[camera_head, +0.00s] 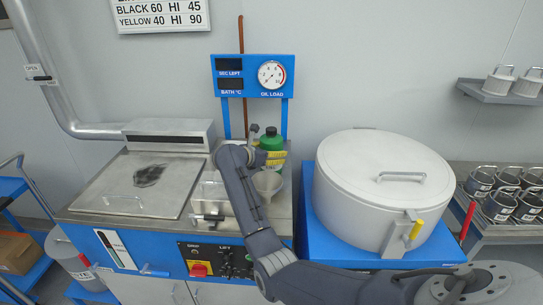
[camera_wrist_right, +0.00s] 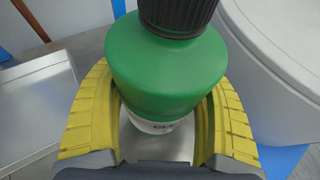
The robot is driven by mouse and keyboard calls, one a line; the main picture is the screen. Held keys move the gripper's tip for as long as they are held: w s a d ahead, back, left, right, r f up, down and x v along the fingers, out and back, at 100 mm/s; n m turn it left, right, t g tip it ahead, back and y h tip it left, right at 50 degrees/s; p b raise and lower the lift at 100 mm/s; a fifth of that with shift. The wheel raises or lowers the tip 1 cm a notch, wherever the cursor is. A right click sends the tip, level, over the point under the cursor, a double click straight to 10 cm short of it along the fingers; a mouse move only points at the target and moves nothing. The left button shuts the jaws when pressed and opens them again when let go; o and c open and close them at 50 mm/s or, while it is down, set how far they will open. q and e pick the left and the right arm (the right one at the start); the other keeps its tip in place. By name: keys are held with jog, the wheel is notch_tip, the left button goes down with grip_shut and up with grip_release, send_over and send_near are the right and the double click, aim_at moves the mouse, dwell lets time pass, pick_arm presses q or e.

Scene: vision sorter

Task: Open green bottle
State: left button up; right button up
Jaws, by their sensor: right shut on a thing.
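The green bottle (camera_head: 270,140) stands upright at the back right of the steel counter, below the blue gauge panel. Its ribbed black cap (camera_wrist_right: 178,14) is on and shows at the top of the right wrist view. Its green shoulder (camera_wrist_right: 165,68) fills the middle of that view, with a white label partly hidden lower down. My right gripper (camera_head: 274,158) has its yellow fingers on both sides of the bottle, below the cap, and is shut on it. In the right wrist view the fingers (camera_wrist_right: 160,118) curve around the bottle body. My left gripper is not in view.
A large white lidded drum (camera_head: 384,185) stands close on the right. A steel lid (camera_head: 140,185) covers the left of the counter. The blue gauge panel (camera_head: 253,76) rises behind.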

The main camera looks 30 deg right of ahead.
jog(key=shift+r, duration=0.25)
notch_tip(320, 180, up, 20)
dwell(0.6)
jog(key=shift+f, duration=0.1)
jog(key=o, duration=0.9)
jog(key=shift+c, duration=0.2)
jog(key=c, duration=0.9)
jog(key=shift+o, duration=0.2)
